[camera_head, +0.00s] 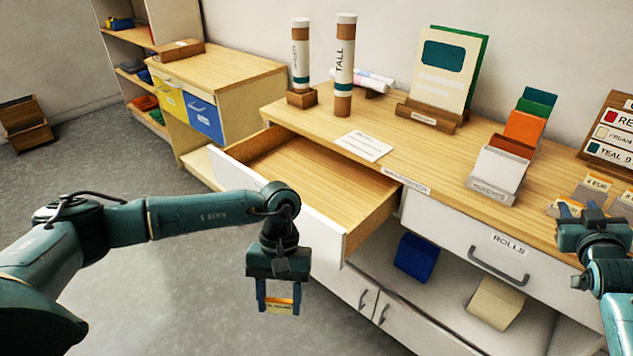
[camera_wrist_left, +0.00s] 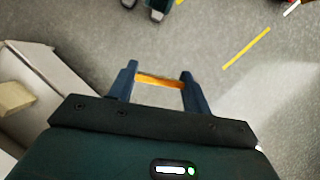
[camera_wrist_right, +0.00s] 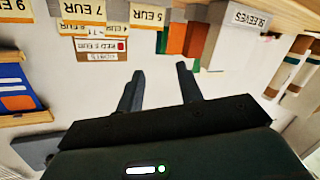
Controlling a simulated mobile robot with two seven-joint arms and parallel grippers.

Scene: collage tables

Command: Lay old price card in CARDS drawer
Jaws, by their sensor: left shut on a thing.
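The old price card (camera_head: 281,305), pale with an orange strip, is held between the fingers of my left gripper (camera_head: 280,298). It hangs in front of the open drawer, outside it and over the floor side. In the left wrist view the card (camera_wrist_left: 160,81) shows as a thin orange edge between the fingers. The open drawer (camera_head: 300,185) is pulled out from the table's left part and its visible wooden bottom looks empty. Its front label cannot be read. My right gripper (camera_wrist_right: 158,75) is open and empty, near small price cards (camera_head: 597,183) at the right.
A closed drawer labelled ROLLS (camera_head: 480,260) is right of the open one. On the tabletop stand a TALL tube (camera_head: 344,65), a card display (camera_head: 445,75) and a colour card holder (camera_head: 500,165). A white sheet (camera_head: 364,146) lies behind the drawer. Open shelf below holds boxes.

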